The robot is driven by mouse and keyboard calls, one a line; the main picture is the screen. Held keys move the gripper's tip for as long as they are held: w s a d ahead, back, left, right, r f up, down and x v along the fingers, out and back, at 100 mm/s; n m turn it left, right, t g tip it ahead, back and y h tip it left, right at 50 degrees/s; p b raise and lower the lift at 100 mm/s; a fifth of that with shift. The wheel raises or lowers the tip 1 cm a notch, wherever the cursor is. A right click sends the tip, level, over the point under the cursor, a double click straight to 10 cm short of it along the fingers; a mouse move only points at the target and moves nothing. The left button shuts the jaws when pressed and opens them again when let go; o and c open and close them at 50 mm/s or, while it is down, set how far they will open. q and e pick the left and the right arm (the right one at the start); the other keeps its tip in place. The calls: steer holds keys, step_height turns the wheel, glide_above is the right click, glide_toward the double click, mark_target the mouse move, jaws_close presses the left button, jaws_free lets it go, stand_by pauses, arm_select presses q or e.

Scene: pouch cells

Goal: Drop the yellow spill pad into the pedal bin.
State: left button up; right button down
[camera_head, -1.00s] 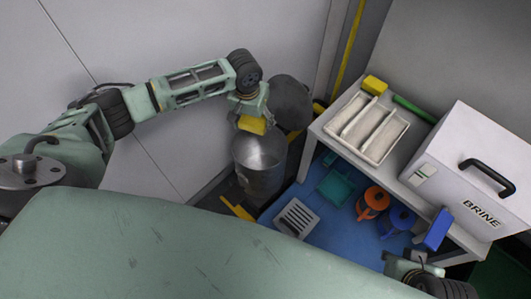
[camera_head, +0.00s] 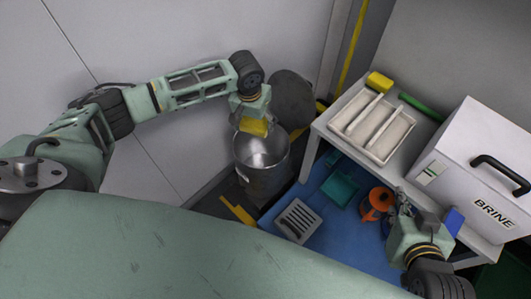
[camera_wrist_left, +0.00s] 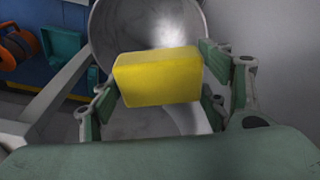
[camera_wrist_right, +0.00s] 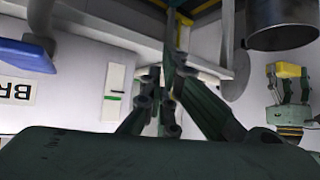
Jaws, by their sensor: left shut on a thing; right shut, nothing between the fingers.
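The yellow spill pad (camera_head: 253,127) is a small block held in my left gripper (camera_head: 252,118) above the open pedal bin (camera_head: 262,172). In the left wrist view the pad (camera_wrist_left: 158,77) sits between both fingers, with the bin's round metal mouth (camera_wrist_left: 110,20) behind it. The bin is a grey metal cylinder, its dark round lid (camera_head: 293,99) tipped up against the wall side. My right gripper (camera_head: 403,205) is shut and empty, in front of the bench near the blue and orange reels. In the right wrist view its fingers (camera_wrist_right: 170,75) are together.
Below, on the blue mat (camera_head: 337,221), are a teal tray (camera_head: 340,188), an orange reel (camera_head: 376,201) and a grey slotted piece (camera_head: 298,220).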

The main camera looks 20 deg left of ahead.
arm_select(q)
steer(key=shift+f+b, duration=0.85)
steer(key=shift+b, duration=0.05)
steer(key=shift+f+b, duration=0.65)
steer(key=shift+b, duration=0.2)
arm_select(e)
steer(key=w+a+r+t+y, duration=0.1)
steer(key=w+r+t, duration=0.1)
steer(key=r+t, duration=0.3)
steer(key=w+a+r+t+y, duration=0.2)
steer(key=r+t, duration=0.3)
steer(key=r, duration=0.7)
steer(key=shift+w+a+r, duration=0.3)
arm_select(q)
steer(key=o, duration=1.2)
steer(key=shift+c, duration=0.2)
steer(key=r, duration=0.4)
steer(key=s+r, duration=0.1)
steer(key=r, duration=0.6)
steer(key=shift+s+r, duration=0.4)
